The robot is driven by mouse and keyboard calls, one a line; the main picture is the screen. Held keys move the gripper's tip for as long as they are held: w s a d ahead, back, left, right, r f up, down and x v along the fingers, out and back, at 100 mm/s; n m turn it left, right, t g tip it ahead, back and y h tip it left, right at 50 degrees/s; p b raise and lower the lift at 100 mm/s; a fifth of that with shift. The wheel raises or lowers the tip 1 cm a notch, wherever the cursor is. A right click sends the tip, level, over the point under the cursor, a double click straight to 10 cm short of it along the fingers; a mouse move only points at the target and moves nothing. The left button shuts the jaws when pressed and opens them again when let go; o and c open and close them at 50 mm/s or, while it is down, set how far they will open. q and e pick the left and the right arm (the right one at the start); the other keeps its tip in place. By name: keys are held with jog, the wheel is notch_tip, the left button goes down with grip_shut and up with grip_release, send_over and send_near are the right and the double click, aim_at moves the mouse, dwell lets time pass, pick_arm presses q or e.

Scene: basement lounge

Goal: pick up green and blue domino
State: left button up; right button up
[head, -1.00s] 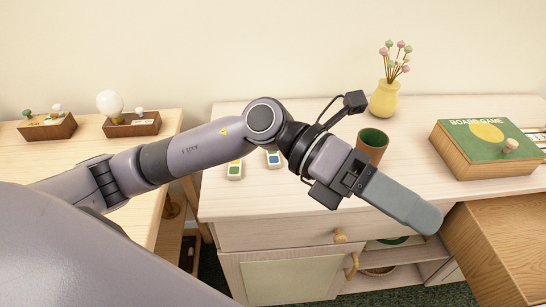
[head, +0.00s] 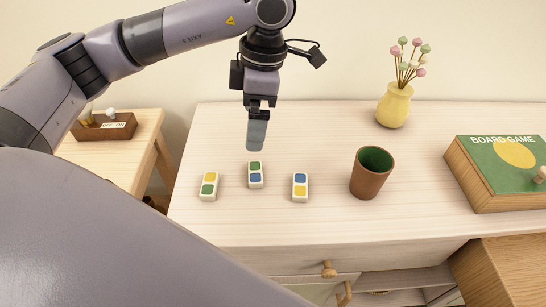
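The green and blue domino (head: 255,175) lies on the light wooden cabinet top, green half at the back and blue half at the front. It is the middle one of three white dominoes. My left gripper (head: 257,138) points down just behind and above it in the picture, with a small gap showing between fingertip and domino. The fingers line up from this side, so their opening does not show. Nothing is visible in them. My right gripper is not in view.
A yellow and green domino (head: 209,186) lies to the left, and a blue and yellow domino (head: 300,187) to the right. A brown cup (head: 369,178), a yellow vase (head: 393,106) and a board game box (head: 490,190) stand further right. The cabinet front edge is clear.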

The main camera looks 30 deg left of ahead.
pick_arm(q)
jog(key=b, duration=0.3)
send_near(255, 171)
jog(key=shift+s+a+f+b, duration=0.1)
jog(key=shift+s+f+b, duration=0.3)
jog(key=shift+b, duration=0.65)
jog(key=shift+w+f, duration=0.15)
jog(key=shift+f, duration=0.15)
jog(key=shift+a+f, duration=0.1)
jog(key=shift+f, duration=0.5)
jog(key=f, duration=0.6)
jog(key=shift+a, duration=0.35)
jog(key=shift+r, duration=0.1)
jog(key=c, duration=1.1)
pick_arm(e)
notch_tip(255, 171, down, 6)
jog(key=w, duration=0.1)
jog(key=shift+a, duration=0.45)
